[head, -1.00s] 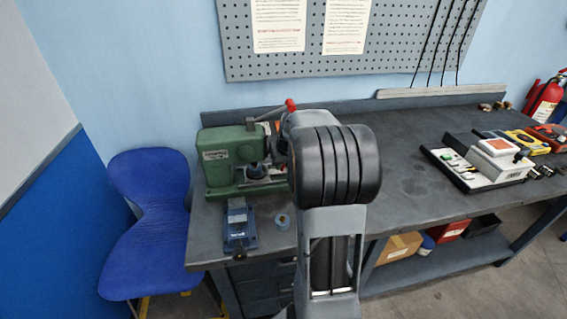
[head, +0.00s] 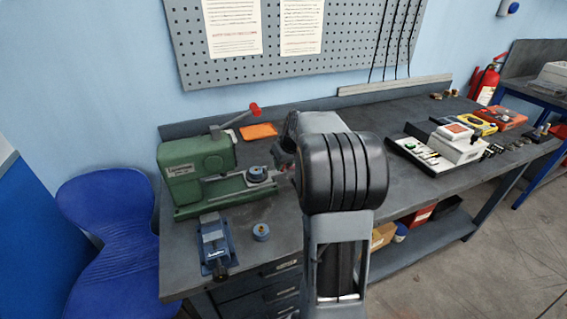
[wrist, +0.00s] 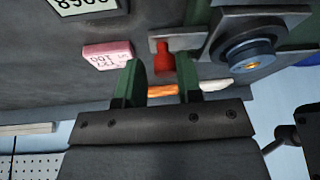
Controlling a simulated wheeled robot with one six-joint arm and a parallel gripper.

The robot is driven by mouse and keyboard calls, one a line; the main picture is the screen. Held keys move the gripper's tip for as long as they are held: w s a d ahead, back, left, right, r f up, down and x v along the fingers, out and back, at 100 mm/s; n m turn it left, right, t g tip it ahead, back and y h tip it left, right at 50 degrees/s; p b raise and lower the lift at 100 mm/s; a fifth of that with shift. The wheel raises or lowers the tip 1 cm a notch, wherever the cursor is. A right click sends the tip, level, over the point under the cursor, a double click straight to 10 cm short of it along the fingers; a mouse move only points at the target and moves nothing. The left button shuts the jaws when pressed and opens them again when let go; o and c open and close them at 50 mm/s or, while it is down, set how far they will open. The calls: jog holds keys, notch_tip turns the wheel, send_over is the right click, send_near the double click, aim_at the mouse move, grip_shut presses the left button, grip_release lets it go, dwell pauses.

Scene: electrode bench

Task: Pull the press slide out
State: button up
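The green press (head: 195,168) stands at the left end of the bench, its red-tipped lever (head: 254,109) raised. Its slide (head: 240,190) extends out to the right of the press body, carrying a round grey-blue die (head: 256,173). In the wrist view the die (wrist: 250,58) is at upper right, beside a red handle (wrist: 162,60) on a grey plate. My gripper (wrist: 160,66) is open, its two green fingers on either side of the red handle with gaps showing. In the head view my arm partly hides the gripper and the slide's outer end.
A blue vise-like fixture (head: 215,245) and a small blue round part (head: 261,231) lie in front of the press. An orange pad (head: 258,131) lies behind it. A pink block (wrist: 107,55) shows in the wrist view. Instruments (head: 455,140) stand further right.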

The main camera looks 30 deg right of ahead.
jog(key=shift+o, duration=1.3)
jog(key=v, duration=1.3)
jog(key=shift+r, duration=0.35)
